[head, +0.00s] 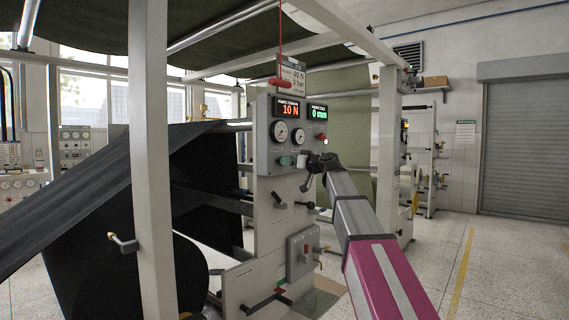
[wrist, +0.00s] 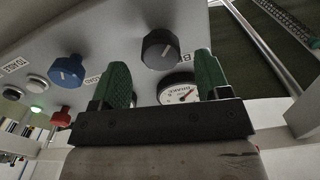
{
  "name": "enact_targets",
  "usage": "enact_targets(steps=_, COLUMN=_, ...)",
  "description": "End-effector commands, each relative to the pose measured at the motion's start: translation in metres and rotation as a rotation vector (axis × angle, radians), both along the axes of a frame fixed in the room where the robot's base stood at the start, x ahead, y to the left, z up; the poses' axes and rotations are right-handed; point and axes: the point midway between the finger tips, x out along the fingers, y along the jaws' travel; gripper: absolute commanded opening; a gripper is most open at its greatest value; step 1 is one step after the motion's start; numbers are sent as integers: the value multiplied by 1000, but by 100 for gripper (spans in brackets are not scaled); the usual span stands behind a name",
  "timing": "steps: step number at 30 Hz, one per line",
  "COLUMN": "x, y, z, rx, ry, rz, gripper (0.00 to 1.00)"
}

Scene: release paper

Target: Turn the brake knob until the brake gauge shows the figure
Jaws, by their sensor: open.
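In the wrist view, a black knob (wrist: 160,49) with a white pointer line sits on the grey panel, beside a label starting with "B". My gripper (wrist: 162,66) is open, its two green fingers apart on either side of the knob's line; I see no contact. The brake gauge (wrist: 177,88) is a white dial with a red needle, partly hidden by my gripper. A red display (head: 289,110) reads 10 N. A hanging sign (head: 293,76) shows 40 N and 3 bar.
A blue knob (wrist: 67,70), a red button (wrist: 61,118) and a lit green button (wrist: 37,108) are on the same panel. A green display (head: 319,113) reads 0 mm. A red handle (head: 281,83) hangs on a cord before the sign. A white post (head: 153,160) stands left.

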Motion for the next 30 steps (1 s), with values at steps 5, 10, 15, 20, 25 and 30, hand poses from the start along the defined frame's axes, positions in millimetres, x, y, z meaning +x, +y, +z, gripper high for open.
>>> enact_targets(steps=5, x=18, y=21, z=1, rx=0, ry=0, rz=0, gripper=70)
enact_targets(steps=10, x=24, y=30, z=0, rx=-1, ry=1, rz=0, gripper=70)
enact_targets(steps=15, x=26, y=33, z=0, rx=0, ry=0, rz=-1, gripper=70)
enact_targets(steps=20, x=26, y=33, z=0, rx=0, ry=0, rz=-1, gripper=70)
enact_targets(steps=25, x=25, y=33, z=0, rx=0, ry=0, rz=-1, gripper=20)
enact_targets(steps=30, x=25, y=33, z=0, rx=0, ry=2, rz=-1, gripper=20)
